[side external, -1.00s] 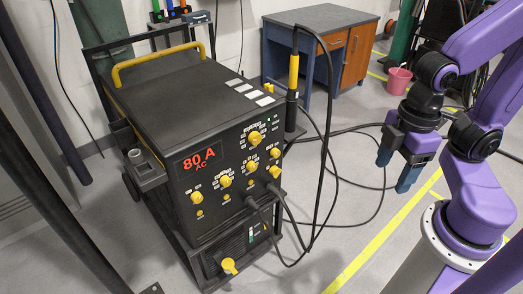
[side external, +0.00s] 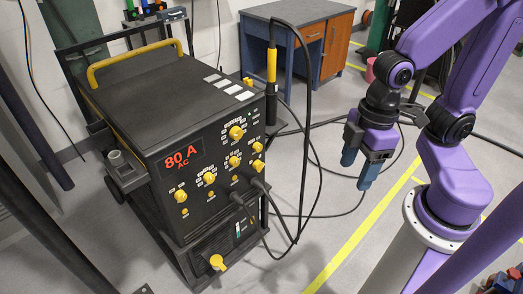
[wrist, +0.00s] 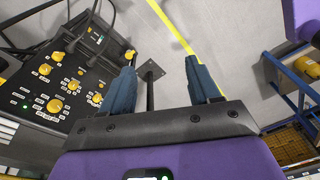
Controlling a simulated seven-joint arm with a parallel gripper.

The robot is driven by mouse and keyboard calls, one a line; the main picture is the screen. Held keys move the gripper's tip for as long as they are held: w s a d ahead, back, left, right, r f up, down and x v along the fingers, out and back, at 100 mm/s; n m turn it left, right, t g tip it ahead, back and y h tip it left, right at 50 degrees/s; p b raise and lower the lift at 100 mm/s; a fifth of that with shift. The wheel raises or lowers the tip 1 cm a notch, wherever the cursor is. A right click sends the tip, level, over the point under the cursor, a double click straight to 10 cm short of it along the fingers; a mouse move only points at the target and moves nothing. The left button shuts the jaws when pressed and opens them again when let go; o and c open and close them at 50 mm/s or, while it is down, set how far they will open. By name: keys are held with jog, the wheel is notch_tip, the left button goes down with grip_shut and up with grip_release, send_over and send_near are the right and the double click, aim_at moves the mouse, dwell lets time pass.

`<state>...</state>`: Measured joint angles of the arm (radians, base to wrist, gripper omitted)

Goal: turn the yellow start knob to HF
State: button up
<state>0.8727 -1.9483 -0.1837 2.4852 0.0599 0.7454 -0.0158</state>
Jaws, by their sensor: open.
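One yellow knob (side external: 236,132) is at the panel's upper right, and another large knob (wrist: 55,105) shows in the wrist view. I cannot read the labels, so I cannot tell which knob is the start knob or its setting. My gripper (side external: 357,170) is open and empty, pointing down to the right of the panel, apart from it. In the wrist view its two blue fingers (wrist: 160,68) are wide apart, with the panel to their left.
Black cables (side external: 303,130) hang in front of the panel's right side, from a yellow-handled torch (side external: 271,66). A lower yellow knob (side external: 217,262) sticks out near the floor. A desk (side external: 300,18) stands at the back. Floor with a yellow line (side external: 350,245) lies between machine and arm base.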

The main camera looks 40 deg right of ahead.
jog(key=w+a+f+m+t+y, duration=0.1)
jog(key=w+a+f+m+t, duration=0.2)
jog(key=w+f, duration=0.5)
jog(key=w+a+f+m+t+y, duration=0.1)
jog(key=w+a+f+m, duration=0.1)
jog(key=w+a+f, duration=0.4)
jog(key=t+h, duration=0.6)
jog(key=t, duration=0.4)
send_near(260, 149)
jog(key=x, duration=0.8)
jog(key=shift+r, duration=0.1)
jog(key=c, duration=1)
